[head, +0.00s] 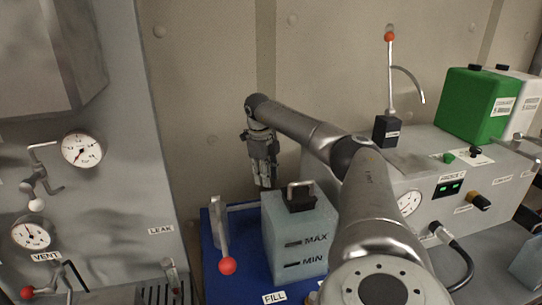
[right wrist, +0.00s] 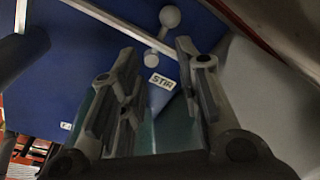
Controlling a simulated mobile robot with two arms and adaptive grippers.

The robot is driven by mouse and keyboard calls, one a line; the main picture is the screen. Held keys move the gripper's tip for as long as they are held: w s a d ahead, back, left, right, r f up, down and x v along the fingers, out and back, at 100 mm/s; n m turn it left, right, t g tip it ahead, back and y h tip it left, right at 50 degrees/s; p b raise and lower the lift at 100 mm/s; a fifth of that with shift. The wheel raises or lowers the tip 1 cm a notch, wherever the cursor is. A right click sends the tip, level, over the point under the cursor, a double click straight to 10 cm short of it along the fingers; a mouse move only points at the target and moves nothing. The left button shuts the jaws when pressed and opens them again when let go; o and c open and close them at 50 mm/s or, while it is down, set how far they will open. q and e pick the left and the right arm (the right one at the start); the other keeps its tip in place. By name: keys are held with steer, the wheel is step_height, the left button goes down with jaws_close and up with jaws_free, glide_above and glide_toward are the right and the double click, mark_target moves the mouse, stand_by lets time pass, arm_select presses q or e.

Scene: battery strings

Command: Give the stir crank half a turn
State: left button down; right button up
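The stir crank (right wrist: 160,35) shows in the right wrist view as a light grey arm with a round ball knob, beside a white STIR label (right wrist: 161,82) on the blue base (right wrist: 90,50). I cannot make out the crank in the head view. My right gripper (head: 264,183) points down behind the translucent tank (head: 296,240). In the right wrist view the right gripper (right wrist: 156,56) has its two fingers spread apart with nothing between the pads. The crank appears beyond the fingertips, in the gap; contact cannot be seen. My left gripper is not in view.
A lever with a red knob (head: 227,266) stands left of the tank. A grey console (head: 420,190) with a gauge and a green canister (head: 472,103) is at right. A gauge panel (head: 110,215) is at left. My right arm crosses over the tank's right side.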

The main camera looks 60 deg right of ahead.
steer(key=f+m+p, duration=0.1)
steer(key=f+m, duration=0.1)
steer(key=f, duration=0.1)
steer(key=s+f+m+p, duration=0.1)
steer(key=f+m, duration=0.1)
steer(key=f, duration=0.2)
steer(key=f+m+p, duration=0.1)
steer(key=f+m, duration=0.2)
steer(key=f, duration=0.1)
steer(key=shift+s+d+g+h, duration=0.2)
steer(key=shift+d+g+h, duration=0.05)
steer(key=shift+g+h, duration=0.15)
jaws_close()
stand_by(0.4)
